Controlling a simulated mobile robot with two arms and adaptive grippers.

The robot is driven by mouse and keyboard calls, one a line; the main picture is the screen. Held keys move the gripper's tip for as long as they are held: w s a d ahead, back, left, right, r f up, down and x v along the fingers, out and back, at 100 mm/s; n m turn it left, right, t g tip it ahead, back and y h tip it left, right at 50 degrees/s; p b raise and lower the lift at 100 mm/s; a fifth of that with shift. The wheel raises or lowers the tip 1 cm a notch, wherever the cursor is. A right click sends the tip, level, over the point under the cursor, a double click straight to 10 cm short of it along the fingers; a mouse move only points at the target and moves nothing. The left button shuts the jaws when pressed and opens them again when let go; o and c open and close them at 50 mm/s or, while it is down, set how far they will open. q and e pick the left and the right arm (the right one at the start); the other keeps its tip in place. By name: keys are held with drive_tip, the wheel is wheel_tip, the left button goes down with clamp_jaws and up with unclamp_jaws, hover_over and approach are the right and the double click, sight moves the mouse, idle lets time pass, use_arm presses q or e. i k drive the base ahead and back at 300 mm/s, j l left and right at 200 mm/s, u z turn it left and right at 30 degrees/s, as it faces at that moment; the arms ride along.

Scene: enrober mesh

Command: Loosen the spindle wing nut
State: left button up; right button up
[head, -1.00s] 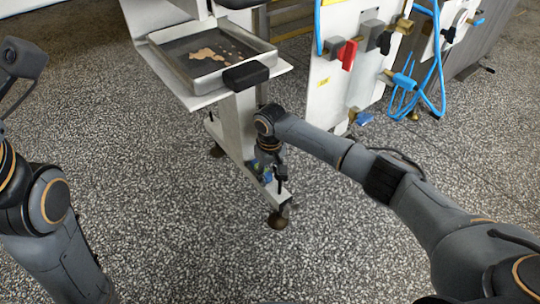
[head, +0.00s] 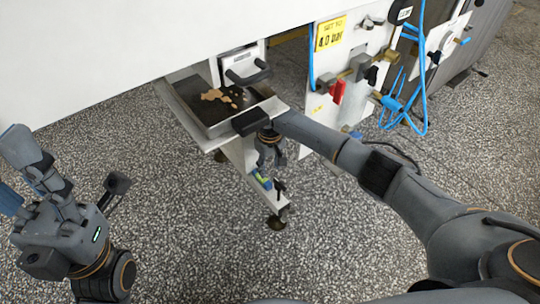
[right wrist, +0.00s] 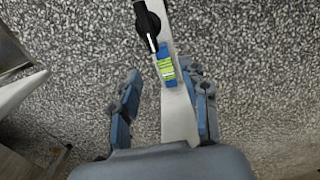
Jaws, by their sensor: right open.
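A black handle-like part (head: 280,187), which may be the spindle wing nut, stands on the white foot bar (head: 252,182) of the machine's stand. It also shows in the right wrist view (right wrist: 148,25), at the top of the bar. My right gripper (head: 270,164) points down over the bar, open and empty. In the right wrist view its fingers (right wrist: 164,98) are spread on either side of the bar, short of the black part. My left gripper (head: 16,172) is at the left edge with its fingers apart, holding nothing visible.
A blue level with a green vial (head: 262,179) sits on the bar. A shallow tray with brown spill (head: 195,118) and a black knob (head: 250,121) are above. A white panel (head: 325,95) with a red-handled valve (head: 337,92) and blue hoses stands right. Speckled floor is open in front.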

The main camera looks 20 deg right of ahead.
sight(286, 213)
drive_tip(key=z, duration=0.75)
